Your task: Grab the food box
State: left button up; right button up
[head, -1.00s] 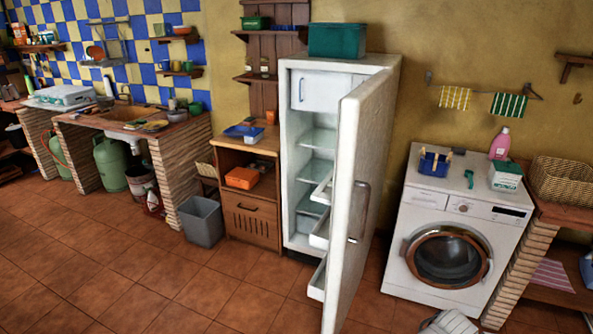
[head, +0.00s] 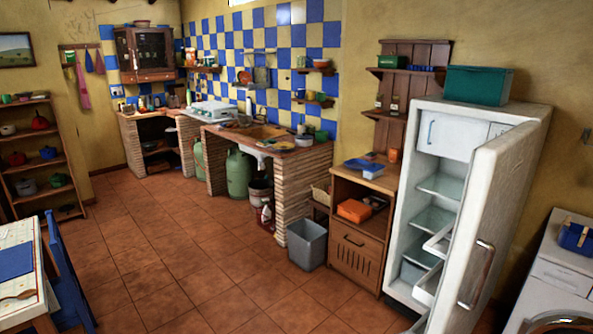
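I cannot tell for sure which thing is the food box. A dark green lidded box (head: 490,86) lies on top of the white fridge (head: 425,136) at the right in the head view. An orange box (head: 354,210) sits in the open shelf of the low wooden cabinet (head: 352,258) left of the fridge. A blue tray-like container (head: 364,166) lies on the cabinet top. The fridge door (head: 485,225) stands open, and the fridge shelves look empty. Neither of my grippers is in view.
A grey bin (head: 307,245) stands on the floor beside the cabinet. A dining table (head: 20,235) and blue chair (head: 68,280) are at the lower left. A washing machine (head: 560,275) is at the right edge. The tiled floor (head: 185,265) between is clear.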

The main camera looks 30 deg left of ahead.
aim_at(367, 175)
jog(key=u, duration=0.55)
jog(key=i+j+z, duration=0.35)
jog(key=i+j, duration=0.2)
jog(key=i, duration=0.5)
jog(key=i+j+z, duration=0.35)
jog(key=i+j, duration=0.55)
jog(key=i+j+z, duration=0.35)
jog(key=i+j, duration=0.6)
jog(key=j, duration=0.15)
